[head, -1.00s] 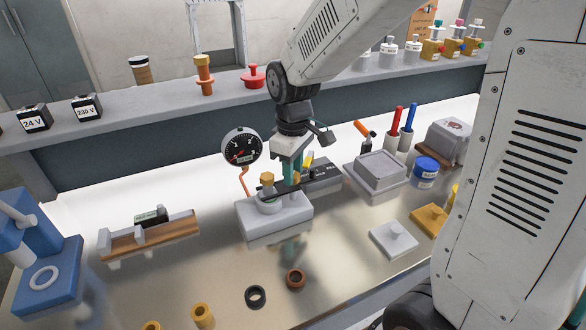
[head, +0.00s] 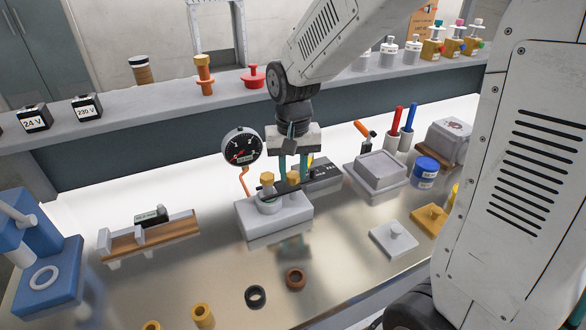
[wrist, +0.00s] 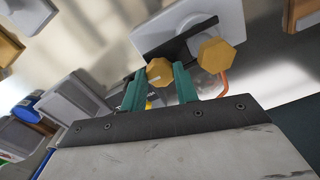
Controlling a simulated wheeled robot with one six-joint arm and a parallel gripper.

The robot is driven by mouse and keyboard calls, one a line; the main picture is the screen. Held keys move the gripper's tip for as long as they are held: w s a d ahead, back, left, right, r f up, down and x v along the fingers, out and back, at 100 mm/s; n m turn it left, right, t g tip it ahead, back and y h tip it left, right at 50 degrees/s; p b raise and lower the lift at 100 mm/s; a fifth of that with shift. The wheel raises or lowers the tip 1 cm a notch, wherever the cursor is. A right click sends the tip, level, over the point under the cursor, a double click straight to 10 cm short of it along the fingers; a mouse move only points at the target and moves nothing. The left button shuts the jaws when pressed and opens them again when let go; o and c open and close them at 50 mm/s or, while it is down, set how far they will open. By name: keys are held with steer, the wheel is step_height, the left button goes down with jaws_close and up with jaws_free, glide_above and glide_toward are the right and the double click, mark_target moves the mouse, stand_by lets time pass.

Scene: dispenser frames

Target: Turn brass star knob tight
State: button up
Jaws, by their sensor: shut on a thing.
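The grey block fixture (head: 275,215) stands on the metal bench in the head view, with a dark flat bar (head: 268,190) across its top. Two brass knobs rise from it. My gripper (head: 292,177) points down, its teal fingers closed around the right brass knob (head: 294,178); the wrist view shows this knob (wrist: 159,72) between the fingertips. The other brass knob (head: 267,178) stands free to the left, and it also shows in the wrist view (wrist: 216,55). The fingers partly hide the held knob, and its lower part is out of sight.
A round dial gauge (head: 242,147) on an orange tube stands close left of my gripper. A dark grey box (head: 322,175) lies close behind right. A grey lidded box (head: 380,168) and a blue jar (head: 425,172) are farther right. Bench in front holds dark and brown rings.

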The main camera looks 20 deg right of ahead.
mark_target(293, 174)
steer(key=shift+m, duration=1.2)
steer(key=o, duration=1)
step_height(293, 174, up, 8)
steer(key=shift+f, duration=0.1)
